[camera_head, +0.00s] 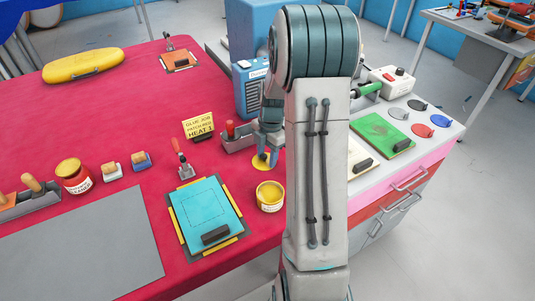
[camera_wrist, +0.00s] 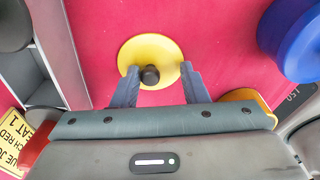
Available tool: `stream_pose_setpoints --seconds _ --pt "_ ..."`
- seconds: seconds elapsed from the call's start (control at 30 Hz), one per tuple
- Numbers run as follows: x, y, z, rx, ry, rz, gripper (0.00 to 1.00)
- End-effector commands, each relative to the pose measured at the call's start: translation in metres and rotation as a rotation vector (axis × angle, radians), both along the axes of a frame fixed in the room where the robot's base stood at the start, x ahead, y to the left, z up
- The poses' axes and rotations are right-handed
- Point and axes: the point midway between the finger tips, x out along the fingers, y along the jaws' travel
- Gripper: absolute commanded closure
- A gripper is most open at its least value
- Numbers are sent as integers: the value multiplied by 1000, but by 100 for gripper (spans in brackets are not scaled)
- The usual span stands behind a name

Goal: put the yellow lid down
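The yellow lid (camera_head: 261,163) is a flat disc with a dark knob. It appears to lie flat on the red tabletop, beyond the open yellow jar (camera_head: 270,197). In the wrist view the lid (camera_wrist: 135,52) shows its black knob (camera_wrist: 150,75) between my fingertips. My gripper (camera_wrist: 158,75) is open, with its fingers apart and a visible gap on the right side of the knob. In the head view my gripper (camera_head: 266,152) is just above the lid, partly hidden by my arm.
A grey tray (camera_head: 238,142) and a yellow sign (camera_head: 199,126) stand close behind and left. A turquoise board (camera_head: 205,213) with a black block lies in front left. A red-handled tool (camera_head: 184,165) stands nearby.

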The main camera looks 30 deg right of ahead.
Motion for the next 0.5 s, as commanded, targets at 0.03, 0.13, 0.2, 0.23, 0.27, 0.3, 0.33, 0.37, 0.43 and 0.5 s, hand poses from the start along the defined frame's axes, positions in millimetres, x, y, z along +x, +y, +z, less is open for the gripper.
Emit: stream_pose_setpoints --seconds 0.03,0.13,0.2,0.23,0.27,0.3,0.33,0.37,0.43,0.5 --pt "0 0 0 0 0 0 60" --pt "0 0 2 0 0 0 60" --pt "1 -1 7 -1 -2 0 60" --pt "1 -1 11 -1 -2 0 60" --pt "2 -2 15 -1 -4 0 60" --pt "2 -3 22 -2 -5 0 60" --pt "2 -3 28 -2 -6 -1 60" --pt "2 -4 34 -2 -4 -1 60" --pt "3 -6 50 -2 -6 -1 60" --pt "4 -8 66 -3 -7 -2 60"
